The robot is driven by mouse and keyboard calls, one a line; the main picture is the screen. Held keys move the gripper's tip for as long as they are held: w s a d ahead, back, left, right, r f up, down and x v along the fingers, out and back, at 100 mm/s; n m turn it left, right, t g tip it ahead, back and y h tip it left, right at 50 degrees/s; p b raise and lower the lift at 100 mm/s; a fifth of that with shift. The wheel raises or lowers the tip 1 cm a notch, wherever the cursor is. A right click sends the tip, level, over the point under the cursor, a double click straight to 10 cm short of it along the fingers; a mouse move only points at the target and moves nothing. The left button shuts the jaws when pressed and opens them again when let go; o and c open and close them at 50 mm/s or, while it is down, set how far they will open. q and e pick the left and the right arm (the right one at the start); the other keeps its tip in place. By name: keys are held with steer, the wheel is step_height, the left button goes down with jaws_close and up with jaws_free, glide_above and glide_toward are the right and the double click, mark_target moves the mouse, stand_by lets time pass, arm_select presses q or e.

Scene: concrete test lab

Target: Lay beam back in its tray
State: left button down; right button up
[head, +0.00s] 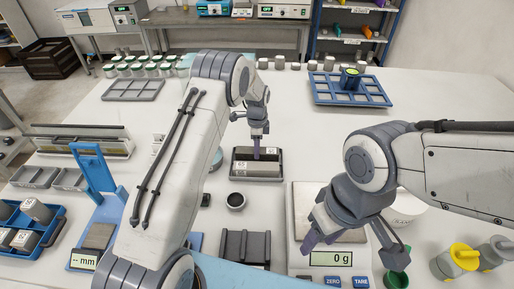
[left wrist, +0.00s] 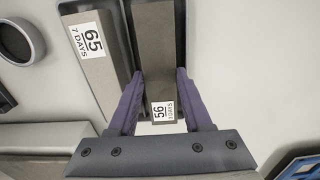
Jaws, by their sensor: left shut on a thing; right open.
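The dark tray (head: 257,179) stands on the white table in the middle of the head view. A grey beam labelled 65 (left wrist: 88,55) lies along one side of it. My left gripper (head: 257,153) points down over the tray and is shut on a second grey beam (left wrist: 158,45), with one purple finger on each side near its labelled end. This beam lies parallel to the 65 beam, in or just above the tray; I cannot tell whether it touches the floor. My right gripper (head: 350,243) is open and empty over the scale, well right of the tray.
A scale (head: 331,259) reading 0 g stands front right. A round dark-rimmed cup (head: 236,201) and a dark slotted rack (head: 245,247) are in front of the tray. A blue compartment tray (head: 350,90) stands behind right.

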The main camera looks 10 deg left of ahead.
arm_select(q)
steer(key=shift+f, duration=0.15)
steer(key=shift+c, duration=1.6)
jaws_free()
steer(key=shift+o, duration=0.4)
steer(key=shift+r+p, duration=1.5)
steer(key=shift+r, duration=1.05)
